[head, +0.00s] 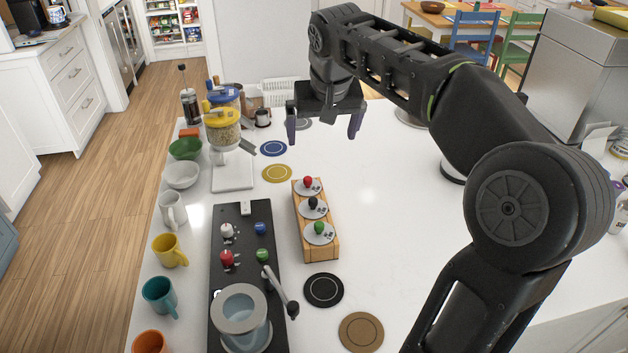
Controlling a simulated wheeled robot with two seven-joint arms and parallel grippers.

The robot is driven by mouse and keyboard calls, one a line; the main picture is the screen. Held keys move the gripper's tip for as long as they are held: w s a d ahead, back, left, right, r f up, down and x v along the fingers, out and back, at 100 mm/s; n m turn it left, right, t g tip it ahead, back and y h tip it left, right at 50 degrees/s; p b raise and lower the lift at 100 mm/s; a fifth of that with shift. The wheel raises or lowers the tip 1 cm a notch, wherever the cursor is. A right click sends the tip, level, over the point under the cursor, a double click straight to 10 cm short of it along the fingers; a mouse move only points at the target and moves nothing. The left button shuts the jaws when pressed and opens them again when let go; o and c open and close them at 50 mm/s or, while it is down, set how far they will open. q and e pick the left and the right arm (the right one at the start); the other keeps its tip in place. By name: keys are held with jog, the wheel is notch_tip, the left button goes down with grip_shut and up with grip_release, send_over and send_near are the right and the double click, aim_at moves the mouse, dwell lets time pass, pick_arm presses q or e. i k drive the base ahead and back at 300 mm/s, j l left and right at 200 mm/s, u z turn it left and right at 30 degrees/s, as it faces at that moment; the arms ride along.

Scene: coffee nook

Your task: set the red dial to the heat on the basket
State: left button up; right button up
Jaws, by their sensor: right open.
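The red dial (227,259) sits on a black panel (262,215), on its left side below a white dial (227,230). Blue (262,228) and green (262,255) dials are to its right. The marks around the red dial are too small to read. A white basket (279,92) stands at the counter's back edge; any heat marking on it cannot be made out. My right gripper (324,122) is open and empty, pointing down above the back of the counter, in front of the basket and well away from the dial. My left gripper is out of view.
A wooden rack (302,246) holds discs with red, black and green knobs right of the panel. A glass vessel (241,312) and lever stand at the panel's near end. Mugs and bowls line the left edge; a yellow-lidded grinder (222,125) stands behind. Counter right of the rack is clear.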

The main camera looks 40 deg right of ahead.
aim_at(226, 258)
jog(key=k, duration=1.5)
